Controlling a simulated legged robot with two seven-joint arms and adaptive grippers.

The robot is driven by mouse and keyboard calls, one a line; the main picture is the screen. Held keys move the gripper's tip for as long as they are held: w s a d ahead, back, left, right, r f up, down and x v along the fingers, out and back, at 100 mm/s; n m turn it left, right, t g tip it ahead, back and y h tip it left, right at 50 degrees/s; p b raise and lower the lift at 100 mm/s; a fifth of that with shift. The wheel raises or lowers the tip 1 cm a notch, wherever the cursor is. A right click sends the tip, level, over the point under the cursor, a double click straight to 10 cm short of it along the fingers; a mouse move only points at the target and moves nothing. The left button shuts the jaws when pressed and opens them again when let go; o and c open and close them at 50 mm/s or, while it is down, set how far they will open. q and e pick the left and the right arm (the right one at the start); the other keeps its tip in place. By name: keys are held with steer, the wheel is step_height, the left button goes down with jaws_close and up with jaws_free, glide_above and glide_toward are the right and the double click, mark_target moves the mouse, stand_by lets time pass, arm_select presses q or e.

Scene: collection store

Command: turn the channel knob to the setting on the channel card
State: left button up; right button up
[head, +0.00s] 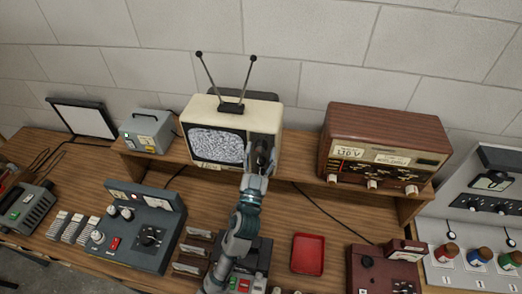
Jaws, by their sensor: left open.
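A cream television (213,112) with a two-rod antenna stands on the raised wooden shelf, its screen (216,144) showing grey static. My left gripper (262,152) is in front of the right side of the television's face, next to the screen. It is open. The channel knob cannot be made out; the gripper and wrist cover much of that panel. I cannot tell whether the fingers touch anything. A small pale card (211,167) sits at the television's lower left edge; its writing is too small to read. My right gripper is not in view.
A brown radio (385,140) stands right of the television, a grey box (147,131) left. Below are a dark control unit (138,225), a red tray (308,254) and a maroon device (383,272). Bare shelf (300,150) lies between television and radio.

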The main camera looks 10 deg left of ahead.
arm_select(q)
steer(key=shift+a, duration=0.15)
steer(key=shift+c, duration=0.9)
steer(key=c, duration=1)
steer(key=shift+o, duration=0.2)
steer(key=shift+r+m+h+p, duration=0.2)
steer(key=shift+m+h+p, duration=0.6)
steer(key=shift+m+p, duration=0.3)
steer(key=shift+m+h+p, duration=0.45)
steer(key=shift+m+h, duration=0.05)
steer(key=shift+m, duration=0.7)
steer(key=shift+a+m+g+h, duration=0.15)
steer(key=shift+m+g+h, duration=0.35)
steer(key=shift+m, duration=0.7)
steer(key=shift+m+g+h, duration=0.3)
steer(key=shift+m+h, duration=0.15)
steer(key=shift+m, duration=0.8)
steer(key=shift+m+g+h, duration=0.3)
steer(key=shift+m+h, duration=0.15)
steer(key=shift+m, duration=0.8)
steer(key=shift+f, duration=0.1)
